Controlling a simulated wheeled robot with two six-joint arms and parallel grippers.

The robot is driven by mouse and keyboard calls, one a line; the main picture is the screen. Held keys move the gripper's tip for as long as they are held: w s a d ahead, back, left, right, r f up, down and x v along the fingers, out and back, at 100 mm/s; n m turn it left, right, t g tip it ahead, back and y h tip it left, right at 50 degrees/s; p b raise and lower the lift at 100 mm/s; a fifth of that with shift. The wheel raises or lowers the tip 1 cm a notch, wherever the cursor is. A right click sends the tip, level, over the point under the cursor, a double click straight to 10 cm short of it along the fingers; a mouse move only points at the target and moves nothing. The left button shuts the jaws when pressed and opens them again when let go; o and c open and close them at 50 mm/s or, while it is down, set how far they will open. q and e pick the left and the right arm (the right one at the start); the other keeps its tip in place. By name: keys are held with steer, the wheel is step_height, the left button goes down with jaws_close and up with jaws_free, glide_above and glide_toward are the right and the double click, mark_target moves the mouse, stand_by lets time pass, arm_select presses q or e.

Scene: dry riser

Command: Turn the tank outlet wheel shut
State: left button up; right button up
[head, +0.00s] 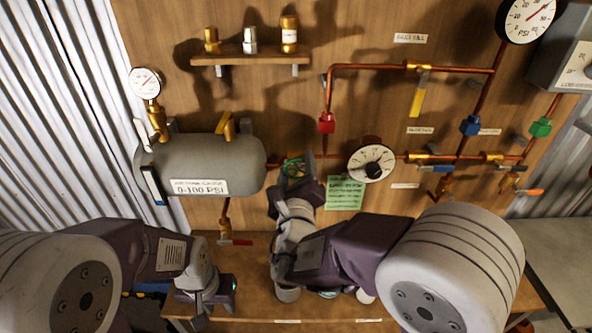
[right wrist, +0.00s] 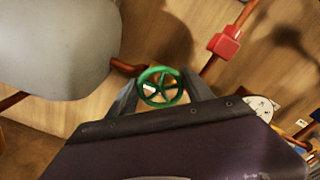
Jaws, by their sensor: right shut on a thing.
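The tank outlet wheel is a small green handwheel (head: 293,166) on the copper pipe just right of the grey tank (head: 205,163). In the right wrist view the green wheel (right wrist: 160,87) sits between the two fingers, its spokes and rim in plain sight. My right gripper (head: 296,175) reaches up to the wheel, and its fingers are shut on the rim from both sides. My left gripper (head: 215,294) hangs low at the left, over the bench edge and away from the wheel. Its fingers are too dark and small to read.
A round dial (head: 371,160) and a green note (head: 344,193) are right of the wheel. A red-handled valve (head: 236,241) hangs below the tank. A shelf with brass fittings (head: 250,59) is above. The wooden bench (head: 262,263) lies below the board.

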steer(key=shift+f, duration=0.2)
steer(key=o, duration=1.3)
steer(key=shift+d, duration=0.1)
steer(key=shift+o, duration=0.2)
steer(key=s+b, duration=0.1)
steer(key=s, duration=0.8)
